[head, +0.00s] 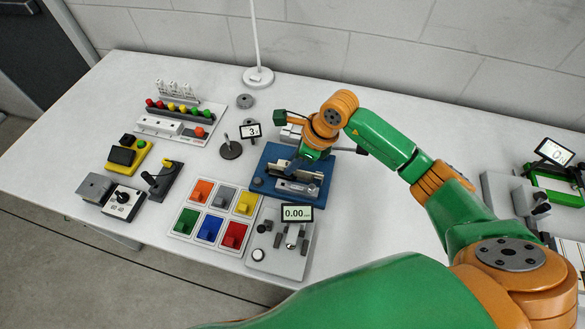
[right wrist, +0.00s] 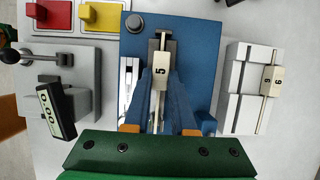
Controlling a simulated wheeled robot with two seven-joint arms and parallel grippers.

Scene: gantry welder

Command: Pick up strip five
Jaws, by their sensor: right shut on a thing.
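Strip five (right wrist: 160,72), a thin bar with a pale tag marked "5", is over the blue fixture (right wrist: 200,60) in the right wrist view. The fixture also shows in the head view (head: 257,183). My right gripper (right wrist: 161,95) is shut on strip five near its tag, with its fingers reaching down from the green palm. In the head view, my right gripper (head: 297,166) is above the blue fixture and hides part of it. Whether the strip touches the fixture is unclear. My left gripper is not in view.
A strip tagged "6" (right wrist: 266,82) lies on a grey block (right wrist: 236,90) beside the fixture. A gauge reading 0.00 (head: 297,213) and a tray of coloured blocks (head: 183,234) are close by. A tall white stand (head: 258,76) is behind.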

